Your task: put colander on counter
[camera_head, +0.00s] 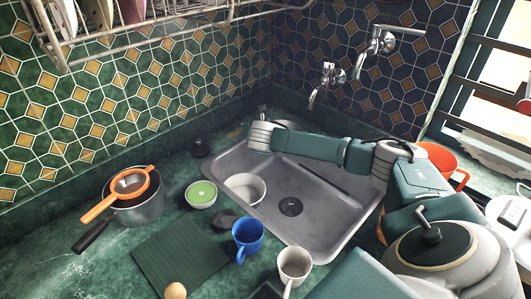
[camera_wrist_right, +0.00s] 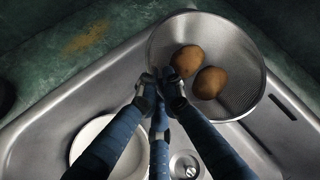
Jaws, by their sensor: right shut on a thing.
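The metal mesh colander (camera_wrist_right: 225,60) shows in the right wrist view with two brown, potato-like things (camera_wrist_right: 197,70) in it. My right gripper (camera_wrist_right: 162,92) is shut on the colander's near rim. The colander is over or in the back part of the sink (camera_head: 330,205); its exact height is unclear. In the head view my right arm reaches left across the sink and its wrist hides the gripper and most of the colander. The counter (camera_head: 50,255) runs along the left of the sink. My left gripper is not in view.
A white bowl (camera_head: 245,190) sits in the sink. Left of the sink are a green-topped bowl (camera_head: 201,194), blue mug (camera_head: 248,236), white mug (camera_head: 293,268), dark mat (camera_head: 185,255), and pot (camera_head: 145,210) with an orange strainer (camera_head: 130,184). Faucets (camera_head: 378,42) are on the back wall.

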